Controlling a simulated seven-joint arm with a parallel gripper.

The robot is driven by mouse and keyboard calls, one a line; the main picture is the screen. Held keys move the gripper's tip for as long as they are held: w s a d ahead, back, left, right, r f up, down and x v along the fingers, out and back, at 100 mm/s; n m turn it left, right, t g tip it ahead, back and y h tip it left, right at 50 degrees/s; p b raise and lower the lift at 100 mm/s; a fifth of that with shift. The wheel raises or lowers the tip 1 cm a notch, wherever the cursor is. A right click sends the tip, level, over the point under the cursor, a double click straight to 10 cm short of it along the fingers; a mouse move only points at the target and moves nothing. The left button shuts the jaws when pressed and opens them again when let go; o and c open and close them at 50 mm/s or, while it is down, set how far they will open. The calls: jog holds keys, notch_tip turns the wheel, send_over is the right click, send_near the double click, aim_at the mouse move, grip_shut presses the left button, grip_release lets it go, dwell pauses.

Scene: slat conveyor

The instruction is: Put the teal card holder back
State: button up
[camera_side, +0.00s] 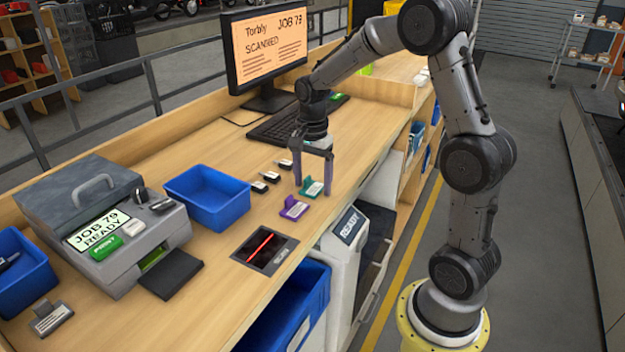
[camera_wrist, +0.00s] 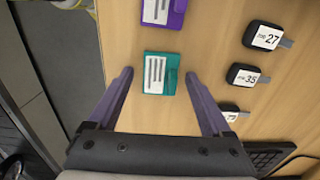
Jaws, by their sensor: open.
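The teal card holder (camera_side: 313,188) lies on the wooden desk with a white lined card on it. In the wrist view the teal card holder (camera_wrist: 160,85) lies flat, just ahead of and between the fingertips. My gripper (camera_side: 312,186) is open and points down over it, one finger on each side. In the wrist view my gripper (camera_wrist: 158,72) shows a gap between each finger and the holder. The purple card holder (camera_side: 294,208) lies nearer the scanner, apart from the teal one; it also shows at the top of the wrist view (camera_wrist: 176,14).
Black tags (camera_side: 271,176) lie in a row beside the holders. A blue tray (camera_side: 208,197), a red-lit scanner window (camera_side: 263,250) and a grey printer (camera_side: 107,232) stand left. The keyboard (camera_side: 275,127) is behind my gripper.

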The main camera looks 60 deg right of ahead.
aim_at(312, 188)
notch_tip(312, 188, up, 12)
jog(key=s+a+r+n+t, duration=0.3)
jog(key=s+a+n, duration=0.5)
jog(key=s, duration=0.1)
jog(key=s+a+f+n+t, duration=0.2)
jog(key=s+a+f+n, duration=0.2)
jog(key=s+n, duration=0.6)
jog(key=shift+a+t, duration=0.3)
jog(key=shift+a, duration=0.4)
